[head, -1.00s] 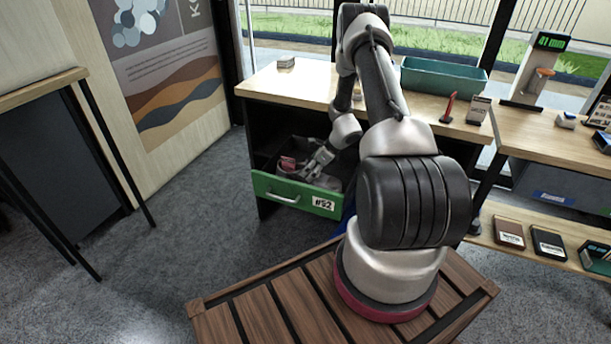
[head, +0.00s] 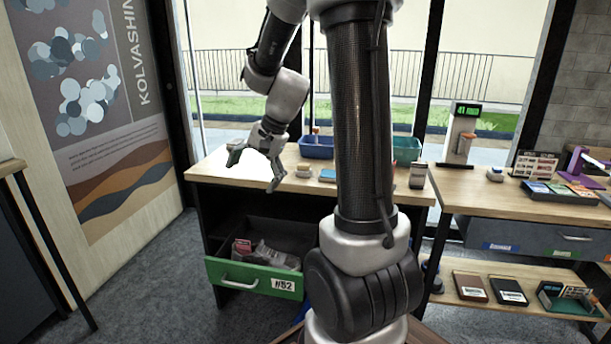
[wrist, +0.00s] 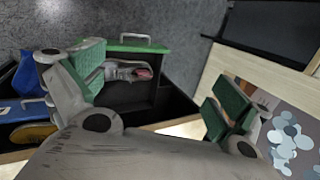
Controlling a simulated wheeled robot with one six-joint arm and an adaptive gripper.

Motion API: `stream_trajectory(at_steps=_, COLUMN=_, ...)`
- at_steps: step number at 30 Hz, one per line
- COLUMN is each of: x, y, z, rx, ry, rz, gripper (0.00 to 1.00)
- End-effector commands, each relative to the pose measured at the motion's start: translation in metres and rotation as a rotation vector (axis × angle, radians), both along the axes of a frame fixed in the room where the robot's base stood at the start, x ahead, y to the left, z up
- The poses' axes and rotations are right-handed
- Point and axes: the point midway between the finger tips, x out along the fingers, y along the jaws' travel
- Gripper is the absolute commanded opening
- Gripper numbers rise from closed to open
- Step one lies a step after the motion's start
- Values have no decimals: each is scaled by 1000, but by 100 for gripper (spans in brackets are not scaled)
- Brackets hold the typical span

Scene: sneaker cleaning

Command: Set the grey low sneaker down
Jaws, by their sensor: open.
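The grey low sneaker (head: 270,255) lies inside the open green-fronted drawer (head: 228,275) marked #52, with a reddish patch at its left end. The sneaker also shows in the wrist view (wrist: 122,72), inside the drawer between my spread fingers but well away from them. My gripper (head: 254,170) is open and empty, raised above the left part of the wooden counter, higher than the drawer. Its green-padded fingers (wrist: 160,85) are wide apart in the wrist view. The drawer front hides the lower part of the sneaker in the head view.
A second table (head: 470,188) stands to the right. Grey floor is clear left of the drawer.

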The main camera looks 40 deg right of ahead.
Motion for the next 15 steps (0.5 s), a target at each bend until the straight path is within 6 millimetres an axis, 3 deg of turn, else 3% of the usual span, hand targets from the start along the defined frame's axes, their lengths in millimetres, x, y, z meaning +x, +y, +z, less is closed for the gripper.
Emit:
stream_trajectory(at_steps=1, x=-24, y=9, z=22, rx=-54, ry=-35, rz=99, gripper=100)
stream_trajectory(at_steps=6, x=-109, y=22, z=66, rx=-270, ry=-125, rz=443, gripper=100)
stream_trajectory(at_steps=12, x=-188, y=15, z=83, rx=-498, ry=-196, rz=749, gripper=100)
stream_trajectory(at_steps=15, x=-210, y=10, z=84, rx=-570, ry=-211, rz=836, gripper=100)
